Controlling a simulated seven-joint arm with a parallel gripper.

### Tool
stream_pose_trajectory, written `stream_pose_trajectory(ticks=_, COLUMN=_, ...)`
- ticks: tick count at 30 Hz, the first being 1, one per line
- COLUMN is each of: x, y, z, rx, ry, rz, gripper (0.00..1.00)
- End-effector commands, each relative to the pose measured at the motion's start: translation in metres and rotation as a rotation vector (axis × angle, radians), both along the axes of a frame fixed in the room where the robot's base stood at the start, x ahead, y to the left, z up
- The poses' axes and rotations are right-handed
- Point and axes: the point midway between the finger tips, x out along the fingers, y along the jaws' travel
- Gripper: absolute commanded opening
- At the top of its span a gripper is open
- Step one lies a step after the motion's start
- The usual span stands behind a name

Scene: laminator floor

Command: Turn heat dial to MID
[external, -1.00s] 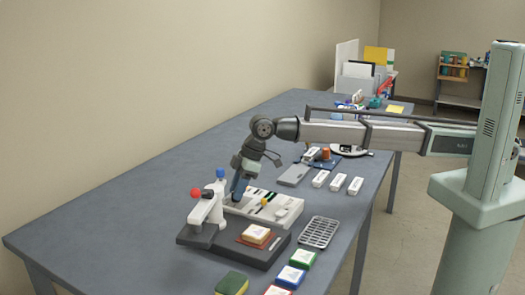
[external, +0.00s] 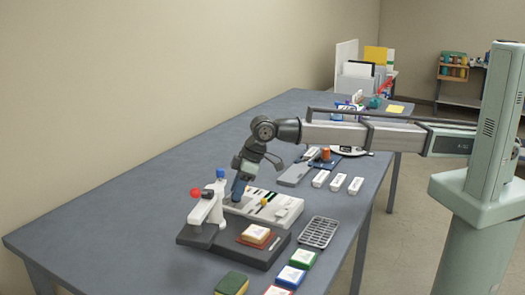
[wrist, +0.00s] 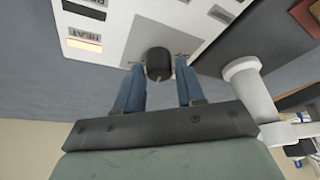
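The heat dial (wrist: 159,63) is a dark round knob on a white panel (wrist: 112,42) in the wrist view. A thin light mark shows on its near side. My gripper (wrist: 160,72) is open, with one blue finger on each side of the dial and a gap visible to both. In the external view my gripper (external: 238,190) points down at the far left end of the white panel (external: 286,213), and the dial is hidden there. A HEAT label and a lit orange strip (wrist: 85,45) show upside down on the panel. I cannot read the dial's setting.
A white stand with red (external: 196,192) and blue (external: 221,173) knobs stands close to the left of my gripper. A dark base (external: 262,257) with a stacked pad lies in front. A grey wire tray (external: 319,232) sits to the right. The table's left part is clear.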

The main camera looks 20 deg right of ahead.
Motion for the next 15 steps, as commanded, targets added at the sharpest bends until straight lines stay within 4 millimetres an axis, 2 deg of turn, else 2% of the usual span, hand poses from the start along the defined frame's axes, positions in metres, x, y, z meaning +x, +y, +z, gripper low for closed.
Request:
stream_pose_trajectory(ticks=1, x=0.0, y=0.0, z=0.0, rx=0.0, ry=0.0, rz=0.0, gripper=0.43)
stream_pose_trajectory(ticks=5, x=0.0001, y=0.0, z=0.0001, rx=0.0, ry=0.0, rz=0.0, gripper=0.55)
stream_pose_trajectory(ticks=15, x=-0.0002, y=-0.0021, z=0.0053, rx=0.001, ry=0.0, rz=0.0, gripper=0.55)
